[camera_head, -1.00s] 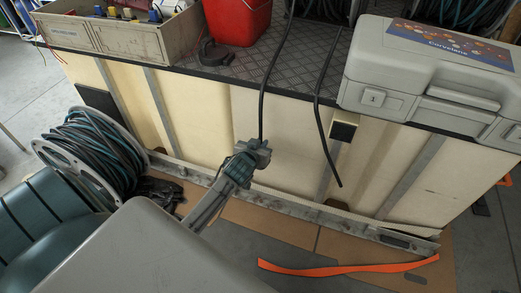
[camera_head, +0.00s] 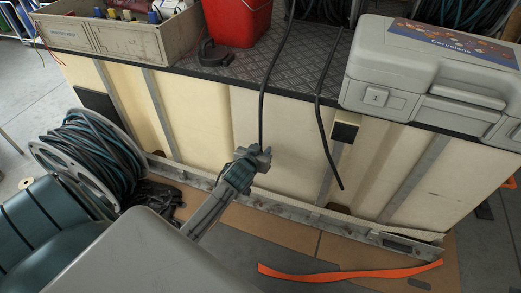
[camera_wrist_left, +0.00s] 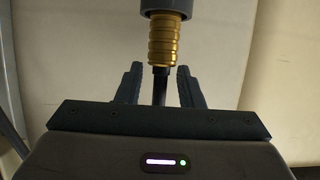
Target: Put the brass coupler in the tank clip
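The brass coupler (camera_wrist_left: 164,42) is ribbed and gold, upright at the top of the left wrist view, with a grey cylindrical part (camera_wrist_left: 165,8) above it. A dark hose (camera_wrist_left: 160,85) runs down from it, in line with the gap between my left fingers. My left gripper (camera_wrist_left: 160,82) is open, its fingers apart with space on both sides of the hose, just below the coupler. In the head view the left gripper (camera_head: 256,153) is in front of the cream tank (camera_head: 290,130), at the lower end of a hanging black hose (camera_head: 268,85). I cannot make out the tank clip for certain.
A second black hose (camera_head: 322,120) hangs to the right. A grey case (camera_head: 375,60), a red bucket (camera_head: 240,25) and a grey crate (camera_head: 135,42) stand on top. A hose reel (camera_head: 95,160) is at left. An orange strip (camera_head: 350,272) lies on the floor.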

